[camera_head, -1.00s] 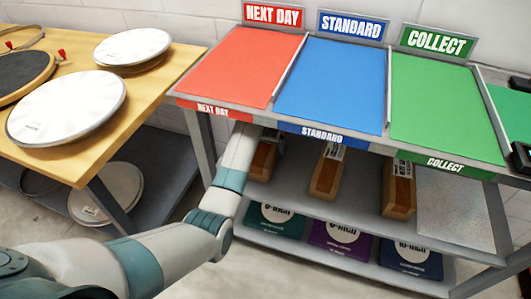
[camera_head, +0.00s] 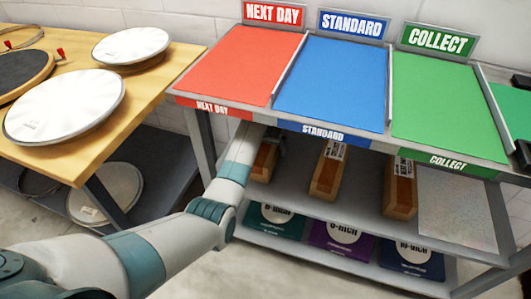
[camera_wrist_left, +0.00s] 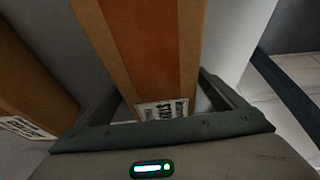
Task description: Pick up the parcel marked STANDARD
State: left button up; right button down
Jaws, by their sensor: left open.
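Three long brown parcels lie on the middle shelf below the coloured panels: a left one (camera_head: 264,161), a middle one (camera_head: 330,172) and a right one (camera_head: 400,190). My left gripper (camera_head: 277,141) is at the left parcel, partly hidden by my arm and the shelf above. In the left wrist view, the open gripper (camera_wrist_left: 160,90) has its fingers on either side of a parcel (camera_wrist_left: 145,45) with a white label at its near end. That label's print is too small and inverted to read surely. A second parcel (camera_wrist_left: 28,80) lies to the left. My right gripper is not in view.
Red, blue and green panels top the bench; the blue panel (camera_head: 332,85) is marked STANDARD. The bench's front edge (camera_head: 325,133) overhangs the parcels. Boxes (camera_head: 342,238) stand on the bottom shelf. A wooden table (camera_head: 150,90) with drum heads is at left.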

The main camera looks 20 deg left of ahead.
pick_arm(q)
jog(key=shift+w+f, duration=0.2)
jog(key=shift+f, duration=0.25)
jog(key=c, duration=1.7)
jog(key=shift+r, duration=0.1)
jog(key=shift+c, duration=0.2)
